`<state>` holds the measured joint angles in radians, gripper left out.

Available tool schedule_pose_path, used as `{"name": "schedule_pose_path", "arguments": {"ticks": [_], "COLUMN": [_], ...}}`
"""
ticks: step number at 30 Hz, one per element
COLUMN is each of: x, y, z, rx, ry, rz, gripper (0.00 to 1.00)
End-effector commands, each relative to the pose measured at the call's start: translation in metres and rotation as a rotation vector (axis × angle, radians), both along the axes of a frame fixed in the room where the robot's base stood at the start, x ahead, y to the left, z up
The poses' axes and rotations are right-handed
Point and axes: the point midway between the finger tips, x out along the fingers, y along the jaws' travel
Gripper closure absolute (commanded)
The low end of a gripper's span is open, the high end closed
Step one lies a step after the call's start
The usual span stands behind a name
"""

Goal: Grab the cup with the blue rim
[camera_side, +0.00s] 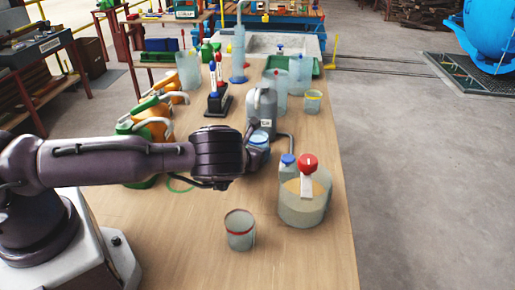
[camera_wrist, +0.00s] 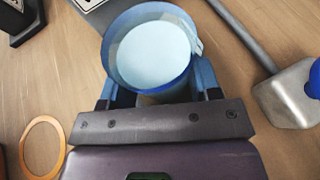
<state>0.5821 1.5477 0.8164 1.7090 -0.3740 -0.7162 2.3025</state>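The cup with the blue rim (camera_wrist: 153,48) is in the wrist view, upright, with a pale blue inside. My gripper (camera_wrist: 155,85) has one finger on each side of it. The rim hides where the finger pads meet the cup wall, so I cannot tell whether they press on it. In the side view the cup (camera_side: 258,140) shows partly at the end of my gripper (camera_side: 256,134), low over the table. Another cup with a red rim (camera_side: 240,230) stands nearer the front, and one with a yellow rim (camera_side: 313,101) stands further back.
A grey jug (camera_side: 262,106) is close behind the cup. Green and orange jugs (camera_side: 150,128) stand at left. An orange ring (camera_wrist: 43,147) lies on the table. The front right tabletop is clear.

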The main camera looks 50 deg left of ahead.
Motion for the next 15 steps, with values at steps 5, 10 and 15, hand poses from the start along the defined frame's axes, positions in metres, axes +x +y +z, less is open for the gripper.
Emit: {"name": "schedule_pose_path", "arguments": {"ticks": [5, 10, 15], "x": [0.0002, 0.0002, 0.0005], "y": [-0.0001, -0.0001, -0.0003], "z": [0.0006, 0.0009, 0.0076], "rx": [0.0, 0.0, 0.0], "ry": [-0.001, -0.002, -0.002], "rz": [0.0, -0.001, -0.001], "gripper": [0.74, 0.74, 0.74]}}
